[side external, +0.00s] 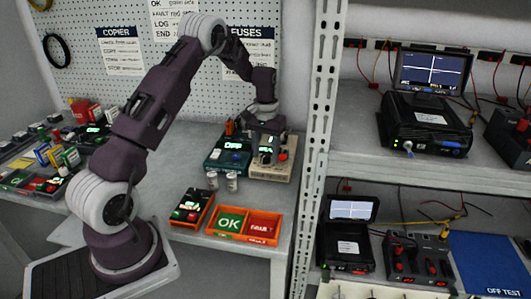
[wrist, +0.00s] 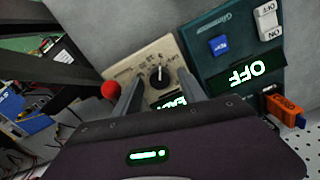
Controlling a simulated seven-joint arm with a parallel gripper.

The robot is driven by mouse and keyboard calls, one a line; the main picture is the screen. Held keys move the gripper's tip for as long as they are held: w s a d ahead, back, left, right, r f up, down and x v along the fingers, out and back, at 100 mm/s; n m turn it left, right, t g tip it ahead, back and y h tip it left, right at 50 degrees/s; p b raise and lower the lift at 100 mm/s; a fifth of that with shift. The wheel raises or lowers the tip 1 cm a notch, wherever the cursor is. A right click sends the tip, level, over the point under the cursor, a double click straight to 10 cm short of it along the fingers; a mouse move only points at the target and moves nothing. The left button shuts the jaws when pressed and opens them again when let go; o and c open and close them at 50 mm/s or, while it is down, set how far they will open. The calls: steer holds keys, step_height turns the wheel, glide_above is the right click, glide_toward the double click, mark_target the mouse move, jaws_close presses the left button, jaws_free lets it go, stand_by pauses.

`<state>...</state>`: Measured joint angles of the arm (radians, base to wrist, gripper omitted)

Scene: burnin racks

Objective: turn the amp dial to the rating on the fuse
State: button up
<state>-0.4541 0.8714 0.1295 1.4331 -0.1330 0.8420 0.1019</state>
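The amp dial (wrist: 159,76) is a dark round knob with a pointer, on a beige panel (wrist: 128,68) with tick marks around the knob. The beige unit (side external: 257,173) also shows in the side view, under my gripper (side external: 264,146). In the wrist view my gripper (wrist: 160,84) has its two grey fingers apart, one to each side of the dial. I cannot tell whether they touch it. A lit green display below the dial is partly hidden by the fingers. Two small pale cylinders (side external: 222,181) stand in front of the units; I cannot read a rating, nor tell whether they are fuses.
A teal unit (wrist: 207,62) beside the beige one reads OFF and has a blue button and an ON/OFF switch. A red knob (wrist: 111,90) sits near the left finger. Orange OK and FAULT trays (side external: 243,237) lie in front. A metal rack post (side external: 316,120) stands right.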

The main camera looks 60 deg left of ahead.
mark_target(266, 156)
step_height(266, 156, up, 7)
stand_by(0.6)
steer(key=shift+d, duration=0.1)
steer(key=s+d+r+m+t, duration=0.1)
steer(key=s+d+r, duration=0.3)
steer(key=d+r, duration=0.3)
steer(key=s+d+r+m+t, duration=0.1)
steer(key=s+d+r, duration=0.3)
steer(key=d+r, duration=0.3)
steer(key=s+d+m+t, duration=0.1)
steer(key=s+d, duration=0.2)
steer(key=s, duration=0.4)
steer(key=s+d+m+t, duration=0.1)
steer(key=s+d, duration=0.3)
steer(key=s, duration=0.3)
steer(key=s+d+r+m+t, duration=0.1)
steer(key=s+d+m, duration=0.1)
steer(key=s, duration=0.5)
steer(key=shift+d+t, duration=0.3)
steer(key=shift+d, duration=0.5)
